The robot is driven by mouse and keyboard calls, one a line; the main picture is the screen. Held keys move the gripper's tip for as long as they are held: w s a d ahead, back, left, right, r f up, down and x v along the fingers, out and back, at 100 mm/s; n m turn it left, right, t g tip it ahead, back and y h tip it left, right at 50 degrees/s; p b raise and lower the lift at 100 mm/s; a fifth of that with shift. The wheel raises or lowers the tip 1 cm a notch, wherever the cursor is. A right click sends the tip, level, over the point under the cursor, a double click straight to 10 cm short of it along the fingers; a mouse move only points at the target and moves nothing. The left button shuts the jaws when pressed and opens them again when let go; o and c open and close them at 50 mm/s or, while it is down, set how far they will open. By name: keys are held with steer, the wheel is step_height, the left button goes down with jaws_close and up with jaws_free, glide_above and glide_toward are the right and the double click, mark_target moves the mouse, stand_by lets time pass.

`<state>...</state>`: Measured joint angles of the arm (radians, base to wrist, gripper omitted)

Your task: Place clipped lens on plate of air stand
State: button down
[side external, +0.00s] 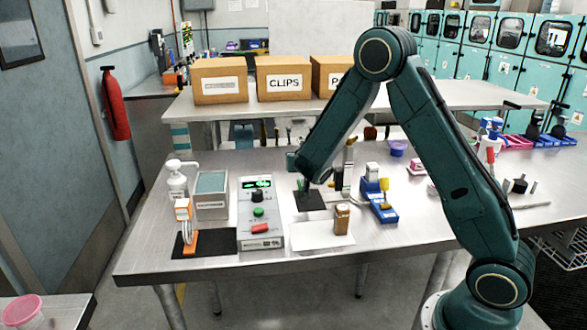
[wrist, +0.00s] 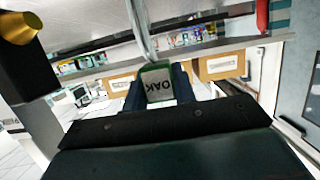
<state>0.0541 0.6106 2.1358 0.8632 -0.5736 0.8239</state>
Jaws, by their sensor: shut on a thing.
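My gripper (wrist: 160,84) is shut on a green-edged piece (wrist: 143,70) with a pale label reading "OAK" upside down; a grey rod or hook rises from it. I cannot tell whether a lens is clipped to it. In the side view my gripper (side external: 300,172) is low over the table, above a small black mat (side external: 311,203), with its fingers partly hidden by my wrist. A slim upright stand (side external: 348,158) rises just right of the gripper; I cannot tell if it is the air stand, and no plate shows clearly on it.
A control box (side external: 260,213) with a green display stands left of the mat. Farther left are a grey box (side external: 211,196), a pump bottle (side external: 177,182) and an orange-and-white device (side external: 185,225).

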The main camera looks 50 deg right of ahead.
step_height(320, 180, up, 19)
steer(key=shift+f, duration=0.15)
stand_by(0.5)
stand_by(0.5)
steer(key=s+a+f+n+t+y, duration=0.2)
steer(key=s+a+n+y, duration=0.1)
steer(key=a, duration=0.7)
steer(key=s+a+f+n+t+y, duration=0.2)
steer(key=a+n+y, duration=0.4)
steer(key=a, duration=0.4)
steer(key=shift+s+a+f+y, duration=0.15)
steer(key=shift+s+f+y, duration=0.3)
steer(key=shift+y, duration=0.25)
